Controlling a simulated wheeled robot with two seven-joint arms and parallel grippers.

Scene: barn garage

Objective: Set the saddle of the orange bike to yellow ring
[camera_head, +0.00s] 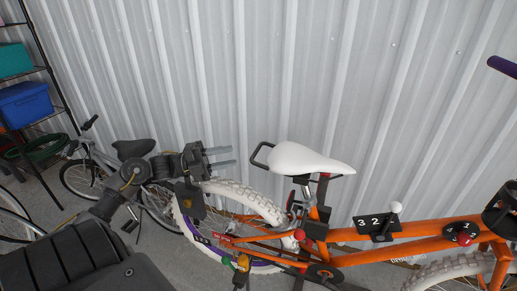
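The orange bike (400,231) stands along the wall, its rear wheel to the left. Its white saddle (308,159) sits on a short post above the frame, with a black loop handle (262,154) at its rear. A red knob (299,234) shows near the foot of the seat post. A yellow ring cannot be made out on the post. My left gripper (230,157) is open and empty, left of the loop handle and apart from it, above the rear wheel (262,202). My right gripper is not in view.
A numbered plate (375,224) with a white-knobbed lever (396,207) and another red knob (464,238) are on the frame. A grey bike (82,178) and a shelf with a blue bin (25,104) stand left. The corrugated wall (300,70) is close behind.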

